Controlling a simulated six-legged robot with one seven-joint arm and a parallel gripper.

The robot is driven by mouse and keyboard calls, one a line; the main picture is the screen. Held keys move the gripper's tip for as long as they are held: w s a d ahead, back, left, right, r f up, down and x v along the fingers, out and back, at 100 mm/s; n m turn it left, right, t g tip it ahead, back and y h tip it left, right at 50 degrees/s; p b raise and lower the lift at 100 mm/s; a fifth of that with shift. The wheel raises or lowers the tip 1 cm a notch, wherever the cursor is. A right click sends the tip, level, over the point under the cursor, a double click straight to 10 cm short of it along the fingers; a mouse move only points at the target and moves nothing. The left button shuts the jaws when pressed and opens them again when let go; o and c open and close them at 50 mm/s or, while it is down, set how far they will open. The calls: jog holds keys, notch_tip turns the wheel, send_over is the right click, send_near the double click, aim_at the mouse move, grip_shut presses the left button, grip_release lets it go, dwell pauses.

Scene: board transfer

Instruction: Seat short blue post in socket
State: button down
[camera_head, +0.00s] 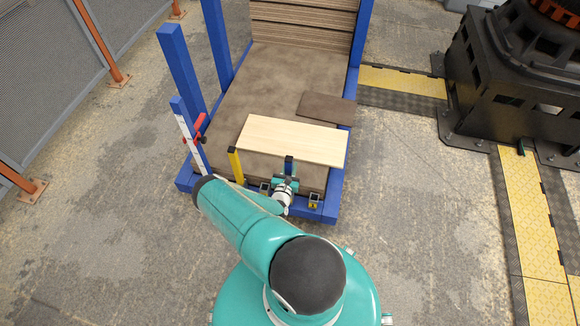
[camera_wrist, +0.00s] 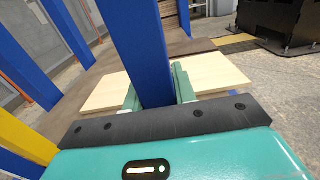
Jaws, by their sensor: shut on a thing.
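The short blue post (camera_wrist: 142,50) stands upright between the two fingers of my gripper (camera_wrist: 160,90) in the wrist view. My gripper is shut on it. In the head view the post (camera_head: 289,164) shows as a small dark blue piece above my gripper (camera_head: 287,180), in front of the pale board. Two small sockets with yellow show at the front edge of the blue frame, one right (camera_head: 314,201) and one left (camera_head: 265,187) of my gripper. The post's lower end is hidden, so I cannot tell whether it is in a socket.
A pale wooden board (camera_head: 292,139) lies on the brown stack (camera_head: 262,85), with a dark board (camera_head: 326,108) behind it. A yellow post (camera_head: 235,165) stands left of my gripper. Tall blue posts (camera_head: 181,72) rise at the left. A black machine (camera_head: 520,75) stands at the right.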

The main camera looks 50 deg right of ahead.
jog(key=shift+f, duration=0.4)
jog(key=c, duration=1.1)
grip_release()
jog(key=shift+o, duration=0.2)
jog(key=v, duration=1.3)
jog(key=shift+s+a, duration=0.15)
jog(key=shift+a, duration=0.2)
